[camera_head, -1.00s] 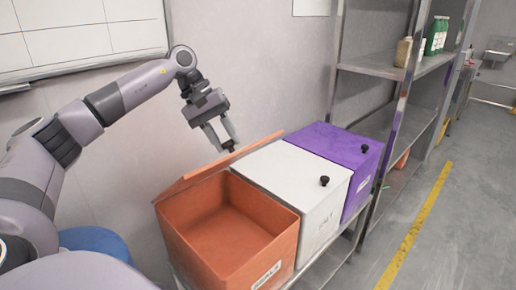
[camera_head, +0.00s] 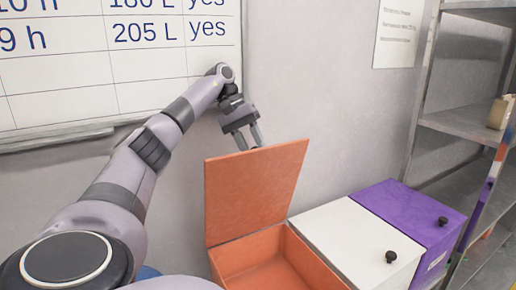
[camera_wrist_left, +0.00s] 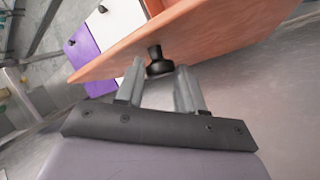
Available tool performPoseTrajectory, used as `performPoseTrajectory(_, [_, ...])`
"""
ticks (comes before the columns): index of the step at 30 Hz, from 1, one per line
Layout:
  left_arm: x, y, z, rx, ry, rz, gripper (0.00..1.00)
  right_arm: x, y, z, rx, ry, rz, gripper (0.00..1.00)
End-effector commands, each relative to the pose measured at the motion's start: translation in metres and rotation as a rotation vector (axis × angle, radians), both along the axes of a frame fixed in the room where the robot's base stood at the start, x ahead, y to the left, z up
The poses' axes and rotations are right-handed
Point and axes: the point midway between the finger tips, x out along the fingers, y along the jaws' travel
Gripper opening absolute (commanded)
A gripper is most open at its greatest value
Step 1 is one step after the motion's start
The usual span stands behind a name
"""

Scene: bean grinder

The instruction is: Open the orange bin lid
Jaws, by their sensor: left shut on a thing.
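The orange bin (camera_head: 270,262) stands open at the lower middle of the head view, its inside showing. Its orange lid (camera_head: 255,190) stands raised along the bin's back edge, its flat inner face towards the head camera. My left gripper (camera_head: 254,147) is at the lid's top edge, its fingertips partly behind it. In the left wrist view, the lid (camera_wrist_left: 205,35) carries a black knob (camera_wrist_left: 156,62). The left gripper (camera_wrist_left: 160,75) is shut on this knob. My right gripper is not in view.
A white bin (camera_head: 355,240) and a purple bin (camera_head: 415,212), each with a black knob, stand closed to the right of the orange bin. A metal shelf (camera_head: 465,122) is farther right. A whiteboard (camera_head: 100,70) hangs on the wall behind my left arm.

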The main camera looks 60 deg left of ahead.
Motion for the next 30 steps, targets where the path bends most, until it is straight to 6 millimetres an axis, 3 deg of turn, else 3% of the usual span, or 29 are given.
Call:
performPoseTrajectory(9, [-0.003, 0.020, -0.007, 0.015, 0.030, 0.011, 0.00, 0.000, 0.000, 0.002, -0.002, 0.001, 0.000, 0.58])
performPoseTrajectory(25, [-0.004, 0.023, -0.008, 0.016, 0.033, 0.014, 0.00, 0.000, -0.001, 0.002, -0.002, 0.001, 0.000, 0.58])
performPoseTrajectory(26, [-0.004, 0.023, -0.008, 0.016, 0.033, 0.014, 0.47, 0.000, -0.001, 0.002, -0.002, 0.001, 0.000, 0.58])
performPoseTrajectory(27, [-0.004, 0.023, -0.008, 0.016, 0.032, 0.014, 0.57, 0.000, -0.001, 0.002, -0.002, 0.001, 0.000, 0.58])
performPoseTrajectory(30, [-0.004, 0.023, -0.007, 0.015, 0.029, 0.013, 0.57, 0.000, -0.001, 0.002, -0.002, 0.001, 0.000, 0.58])
